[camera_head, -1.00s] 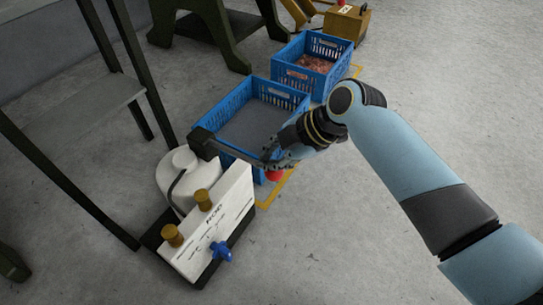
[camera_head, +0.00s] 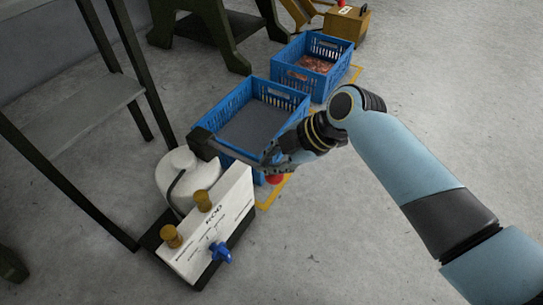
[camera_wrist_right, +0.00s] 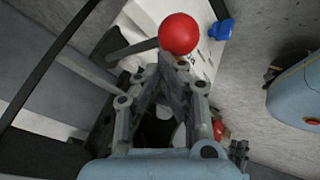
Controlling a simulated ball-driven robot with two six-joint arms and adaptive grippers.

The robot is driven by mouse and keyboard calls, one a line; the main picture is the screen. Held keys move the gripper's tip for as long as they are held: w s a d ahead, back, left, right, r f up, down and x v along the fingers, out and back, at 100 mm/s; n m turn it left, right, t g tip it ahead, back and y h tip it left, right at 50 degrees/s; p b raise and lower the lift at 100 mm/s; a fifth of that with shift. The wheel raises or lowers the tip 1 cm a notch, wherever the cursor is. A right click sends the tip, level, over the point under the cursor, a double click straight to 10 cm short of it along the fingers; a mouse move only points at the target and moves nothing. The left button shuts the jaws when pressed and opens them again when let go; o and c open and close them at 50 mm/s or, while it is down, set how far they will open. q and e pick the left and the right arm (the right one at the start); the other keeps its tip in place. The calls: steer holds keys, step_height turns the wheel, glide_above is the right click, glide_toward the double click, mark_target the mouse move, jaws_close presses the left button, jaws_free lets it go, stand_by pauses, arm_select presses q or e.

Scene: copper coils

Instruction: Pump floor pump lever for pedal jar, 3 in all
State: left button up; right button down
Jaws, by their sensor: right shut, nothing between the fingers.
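The floor pump has a white panel (camera_head: 222,222) with two brass knobs and a blue valve handle (camera_head: 220,252). A rounded white jar (camera_head: 177,172) stands behind the panel. The lever's red ball (camera_head: 274,179) shows just below my right gripper (camera_head: 270,156), which partly hides the lever. In the right wrist view the red ball (camera_wrist_right: 179,34) lies just beyond the fingertips, at the end of a dark lever bar (camera_wrist_right: 132,48). My right gripper (camera_wrist_right: 172,72) is shut and empty; whether it touches the lever I cannot tell. My left gripper is out of view.
A blue crate (camera_head: 233,93) with a grey inside stands close behind the pump. A second blue crate (camera_head: 293,48) holds copper-coloured pieces. A dark metal frame with a shelf (camera_head: 75,118) stands at left.

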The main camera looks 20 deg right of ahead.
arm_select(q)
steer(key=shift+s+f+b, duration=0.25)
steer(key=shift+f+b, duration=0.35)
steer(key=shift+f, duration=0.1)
arm_select(e)
steer(key=shift+s+d+f, duration=0.1)
steer(key=shift+s+f, duration=0.05)
steer(key=shift+f, duration=0.5)
steer(key=shift+s+d+f, duration=0.1)
steer(key=shift+f, duration=0.55)
stand_by(0.4)
